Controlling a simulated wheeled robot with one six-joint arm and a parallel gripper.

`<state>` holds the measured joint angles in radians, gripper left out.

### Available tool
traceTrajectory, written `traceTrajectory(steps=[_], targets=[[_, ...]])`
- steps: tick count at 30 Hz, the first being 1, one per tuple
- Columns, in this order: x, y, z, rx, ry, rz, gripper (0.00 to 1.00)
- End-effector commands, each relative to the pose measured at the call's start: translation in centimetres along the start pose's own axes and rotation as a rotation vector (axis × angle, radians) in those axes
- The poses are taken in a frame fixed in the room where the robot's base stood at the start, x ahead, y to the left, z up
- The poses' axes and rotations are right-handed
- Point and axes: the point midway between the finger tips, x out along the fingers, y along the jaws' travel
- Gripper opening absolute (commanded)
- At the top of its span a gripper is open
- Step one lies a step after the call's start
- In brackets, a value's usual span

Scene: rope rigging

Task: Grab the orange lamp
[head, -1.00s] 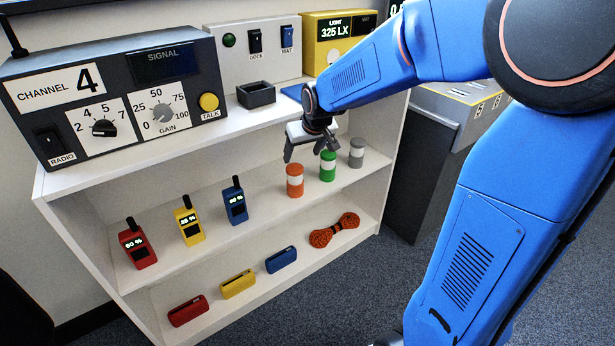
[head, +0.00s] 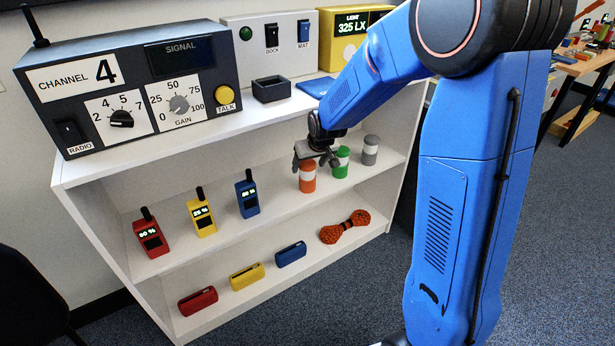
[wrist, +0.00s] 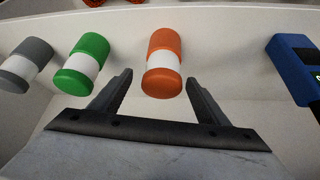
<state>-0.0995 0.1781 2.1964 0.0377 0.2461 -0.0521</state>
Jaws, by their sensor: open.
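The orange lamp (head: 307,177) is a small upright cylinder with a white middle band. It stands on the middle shelf, to the left of the green and grey ones. In the wrist view the orange lamp (wrist: 163,62) appears between and just beyond the two fingertips. My gripper (head: 316,163) is at the lamp's upper part in the head view, coming from above and the right. In the wrist view my gripper (wrist: 158,88) is open with nothing held. Whether a finger touches the lamp cannot be told.
A green lamp (head: 341,162) stands close to the right, then a grey one (head: 370,150). A blue radio (head: 247,194) stands to the left. The top shelf board (head: 225,133) lies above. An orange rope bundle (head: 345,227) lies on the lower shelf.

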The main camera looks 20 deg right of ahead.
Motion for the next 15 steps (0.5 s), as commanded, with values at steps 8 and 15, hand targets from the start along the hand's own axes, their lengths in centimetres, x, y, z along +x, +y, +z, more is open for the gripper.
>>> traceTrajectory(steps=[8,15], targets=[[1.4,-0.1,0.0,-0.001,-0.003,0.0,0.69],[4.4,-0.3,-0.1,-0.001,-0.002,0.0,0.69]])
